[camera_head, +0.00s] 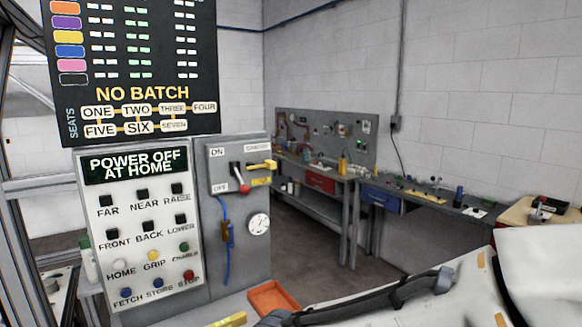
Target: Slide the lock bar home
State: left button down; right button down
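The lock bar appears to be the yellow bar (262,165) on the grey switch box, sticking out to the right beside the lever. The switch lever (242,186) has a red knob and points down toward the OFF label. A small yellow label (261,181) sits just below the bar. The display (134,165) on the button panel reads POWER OFF AT HOME. Neither of my grippers can be made out. A large white form with a dark cable fills the lower right, and I cannot tell which part it is.
The button panel (151,240) stands left of the switch box, under a dark NO BATCH board (140,93). A blue cable (227,262) and a round gauge (259,224) are below the switch. An orange tray (272,298) lies low in front. Workbenches (410,200) stand behind.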

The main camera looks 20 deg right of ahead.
aim_at(270, 165)
jog(key=k, duration=0.85)
jog(key=z, duration=0.7)
jog(key=i, duration=0.7)
jog(key=z, duration=0.45)
jog(key=i, duration=0.8)
jog(key=u, duration=0.9)
jog(key=i, duration=0.7)
jog(key=u, duration=0.7)
